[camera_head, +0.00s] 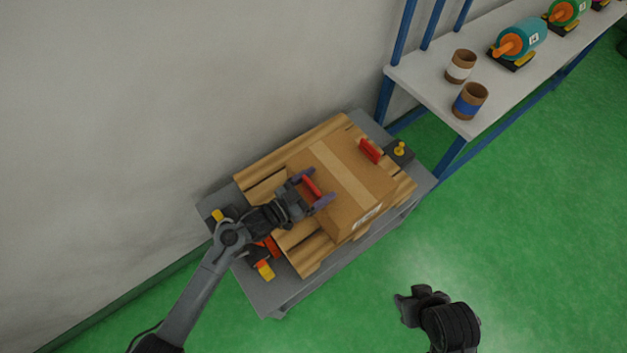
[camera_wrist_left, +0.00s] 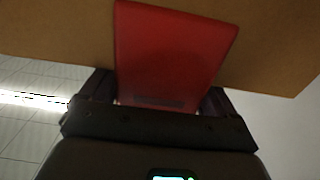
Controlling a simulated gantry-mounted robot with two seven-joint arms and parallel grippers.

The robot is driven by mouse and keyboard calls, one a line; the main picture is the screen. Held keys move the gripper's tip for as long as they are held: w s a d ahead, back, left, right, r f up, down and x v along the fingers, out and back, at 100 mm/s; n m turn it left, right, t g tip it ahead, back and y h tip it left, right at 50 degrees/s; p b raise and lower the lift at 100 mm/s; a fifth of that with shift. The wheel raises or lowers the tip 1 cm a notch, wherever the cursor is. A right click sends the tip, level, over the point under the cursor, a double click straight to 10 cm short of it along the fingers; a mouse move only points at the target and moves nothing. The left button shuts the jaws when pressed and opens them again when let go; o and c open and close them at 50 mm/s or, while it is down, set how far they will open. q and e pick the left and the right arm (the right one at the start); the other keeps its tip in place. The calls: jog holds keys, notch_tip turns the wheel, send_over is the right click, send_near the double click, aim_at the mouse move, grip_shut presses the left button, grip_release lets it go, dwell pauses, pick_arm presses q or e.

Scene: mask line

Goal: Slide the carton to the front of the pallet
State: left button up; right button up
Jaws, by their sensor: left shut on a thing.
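The brown cardboard carton (camera_head: 345,180) with a paler tape strip and a white label sits on the wooden pallet (camera_head: 262,172). It has two red handles. My left gripper (camera_head: 312,190) is shut on the near-left red handle (camera_head: 309,183); in the left wrist view the red handle (camera_wrist_left: 170,55) stands between the fingers, with the carton (camera_wrist_left: 60,28) behind it. The far-right red handle (camera_head: 370,151) is free. My right gripper (camera_head: 412,303) hangs over the floor at the lower right, away from the carton; I cannot tell its jaw state.
The pallet lies on a grey table (camera_head: 271,296) against a wall (camera_head: 150,110). Yellow-topped fittings (camera_head: 399,149) sit at its corners. A shelf (camera_head: 425,85) with blue posts at upper right holds two brown cups (camera_head: 470,101) and coloured motor-like units (camera_head: 522,40). Green floor (camera_head: 530,220) is clear.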

pick_arm(q)
jog(key=shift+s+d, duration=0.2)
dwell(0.3)
jog(key=o, duration=1.8)
jog(key=p+v, duration=0.2)
jog(key=v, duration=0.8)
jog(key=shift+s+a, duration=0.3)
